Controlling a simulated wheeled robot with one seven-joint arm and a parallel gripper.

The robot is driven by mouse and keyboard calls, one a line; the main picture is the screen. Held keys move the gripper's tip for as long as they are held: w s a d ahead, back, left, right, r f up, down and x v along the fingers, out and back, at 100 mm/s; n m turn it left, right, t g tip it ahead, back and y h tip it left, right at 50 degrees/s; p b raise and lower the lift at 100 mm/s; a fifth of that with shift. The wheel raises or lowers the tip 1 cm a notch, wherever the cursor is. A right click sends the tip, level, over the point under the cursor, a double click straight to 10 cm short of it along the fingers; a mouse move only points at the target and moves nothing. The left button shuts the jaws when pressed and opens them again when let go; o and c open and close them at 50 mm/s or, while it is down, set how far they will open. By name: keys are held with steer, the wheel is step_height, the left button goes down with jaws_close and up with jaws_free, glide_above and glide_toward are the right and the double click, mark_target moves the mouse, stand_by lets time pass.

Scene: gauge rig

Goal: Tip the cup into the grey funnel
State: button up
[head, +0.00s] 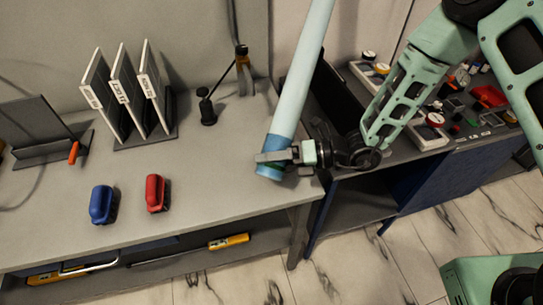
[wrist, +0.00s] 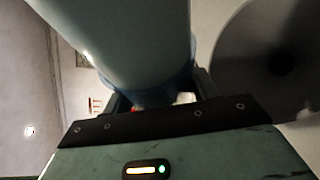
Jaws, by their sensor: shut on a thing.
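My gripper (head: 283,156) is shut around the darker blue lower end of a long pale-blue tube (head: 301,85), near the bench's right front corner. The tube leans slightly right and runs out of the top of the head view. In the wrist view the tube (wrist: 130,35) fills the upper middle, with its blue band (wrist: 150,92) between the fingers. I see no separate cup and cannot tell whether this tube is it. A grey disc with a dark centre (wrist: 268,58) is at the right of the wrist view; it may be the funnel. The head view shows no clear funnel.
The grey bench (head: 225,185) holds a blue block (head: 101,204), a red block (head: 155,193), a rack of upright plates (head: 145,130) and a small black stand (head: 207,108). A cluttered lower bench (head: 450,140) is at the right.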

mark_target(266, 148)
steer(key=shift+m, duration=0.6)
steer(key=shift+w+r+m+g+y+p, duration=0.15)
steer(key=shift+r+m+y+p, duration=0.25)
steer(key=shift+m, duration=0.25)
steer(key=shift+w+r+m+g+y+p, duration=0.15)
steer(key=shift+r+m+y+p, duration=0.15)
steer(key=shift+m+y+p, duration=0.3)
steer(key=shift+w+d+r+m+y+p, duration=0.15)
steer(key=shift+w+r+m+y+p, duration=0.15)
steer(key=shift+m, duration=0.55)
steer(key=shift+w+d+r+m+y+p, duration=0.15)
steer(key=shift+r+m, duration=0.25)
steer(key=shift+m, duration=0.4)
steer(key=shift+s, duration=0.1)
